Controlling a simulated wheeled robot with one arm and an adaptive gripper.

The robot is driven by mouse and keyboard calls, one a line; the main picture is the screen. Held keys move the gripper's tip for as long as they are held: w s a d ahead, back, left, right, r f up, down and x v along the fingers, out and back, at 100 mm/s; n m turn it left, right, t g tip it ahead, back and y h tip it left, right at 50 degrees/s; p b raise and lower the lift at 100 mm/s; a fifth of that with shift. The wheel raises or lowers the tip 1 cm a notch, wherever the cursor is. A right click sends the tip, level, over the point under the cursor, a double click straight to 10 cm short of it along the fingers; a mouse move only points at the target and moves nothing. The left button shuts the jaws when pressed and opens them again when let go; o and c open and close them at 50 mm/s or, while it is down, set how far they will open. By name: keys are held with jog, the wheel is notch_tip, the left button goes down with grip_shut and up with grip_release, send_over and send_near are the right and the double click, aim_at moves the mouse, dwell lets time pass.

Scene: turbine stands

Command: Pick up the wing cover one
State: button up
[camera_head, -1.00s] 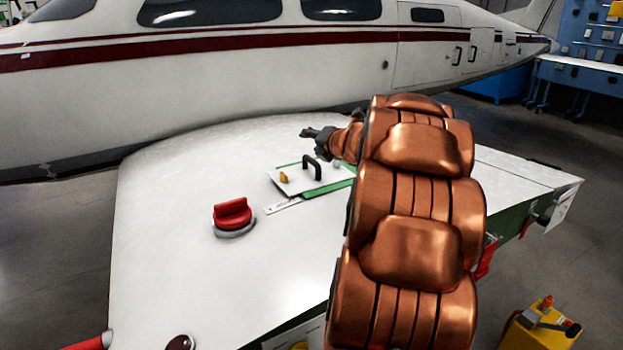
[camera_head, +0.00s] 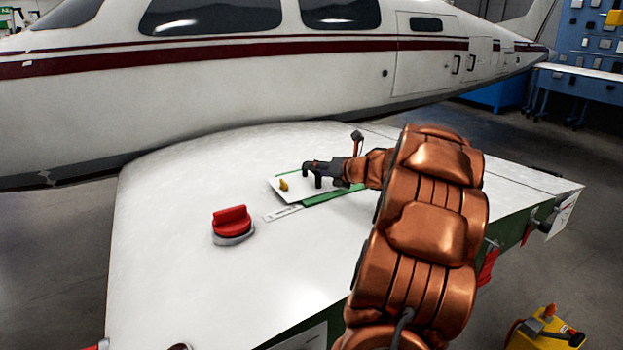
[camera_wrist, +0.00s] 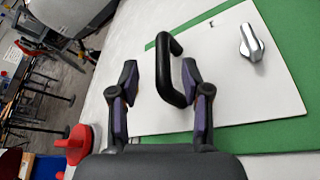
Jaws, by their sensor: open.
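My gripper (camera_head: 312,167) is over the handle in the head view. In the wrist view my gripper (camera_wrist: 160,85) is open, one finger on each side of the handle. I cannot tell whether the fingers touch it. The gripper hides part of the cover in the head view.
A red knob (camera_head: 232,222) stands on the white wing (camera_head: 170,265), left of the cover. A white label strip (camera_head: 283,213) lies by the cover's near edge. The white aircraft body (camera_head: 250,85) rises behind. The wing's left side is mostly clear.

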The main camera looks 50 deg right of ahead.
aim_at(311, 174)
jog(key=shift+x, duration=1.8)
jog(key=shift+d, duration=0.1)
jog(key=shift+c, duration=0.5)
jog(key=shift+f, duration=0.1)
grip_shut()
